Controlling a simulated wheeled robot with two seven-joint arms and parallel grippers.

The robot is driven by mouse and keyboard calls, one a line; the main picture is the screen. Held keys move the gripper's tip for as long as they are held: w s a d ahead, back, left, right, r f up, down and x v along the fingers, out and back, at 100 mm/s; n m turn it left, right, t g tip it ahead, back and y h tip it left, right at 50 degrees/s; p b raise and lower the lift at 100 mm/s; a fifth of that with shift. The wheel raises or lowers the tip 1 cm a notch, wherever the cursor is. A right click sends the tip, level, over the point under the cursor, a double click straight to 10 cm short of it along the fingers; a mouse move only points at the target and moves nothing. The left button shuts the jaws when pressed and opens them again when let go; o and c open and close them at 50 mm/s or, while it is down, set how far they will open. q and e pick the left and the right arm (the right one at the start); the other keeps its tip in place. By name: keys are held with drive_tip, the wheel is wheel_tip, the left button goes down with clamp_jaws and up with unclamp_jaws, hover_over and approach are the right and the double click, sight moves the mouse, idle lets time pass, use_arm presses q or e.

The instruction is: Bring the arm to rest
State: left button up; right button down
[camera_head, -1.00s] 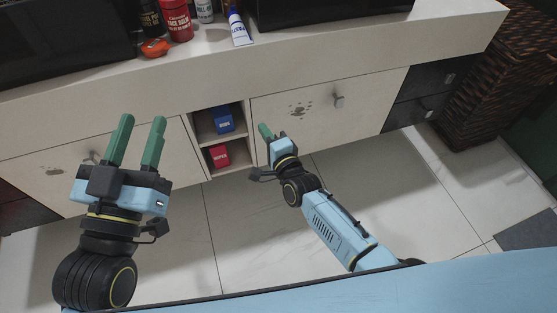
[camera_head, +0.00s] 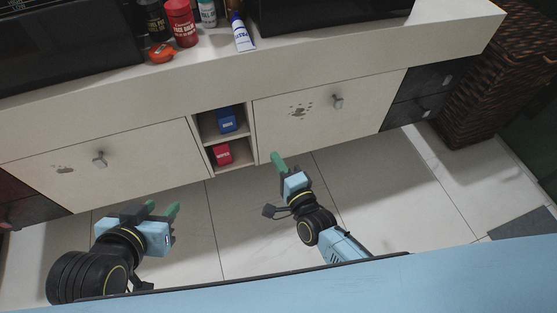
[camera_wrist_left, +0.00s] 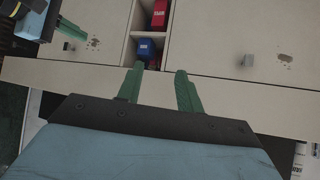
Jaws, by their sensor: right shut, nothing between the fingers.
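My left gripper (camera_head: 162,208) is low at the left of the head view, in front of the cabinet and apart from it. Its two green fingers stand apart with nothing between them, and they also show in the left wrist view (camera_wrist_left: 160,78).
The pale cabinet (camera_head: 330,118) has square handles, and its open shelves hold a blue box (camera_head: 227,120) and a red box (camera_head: 222,154). A wicker basket (camera_head: 487,95) is at the right. The tiled floor (camera_head: 390,190) is clear.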

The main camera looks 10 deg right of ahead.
use_arm(q)
drive_tip(key=shift+s+a+f+g, duration=0.15)
drive_tip(key=shift+s+f+g, duration=0.15)
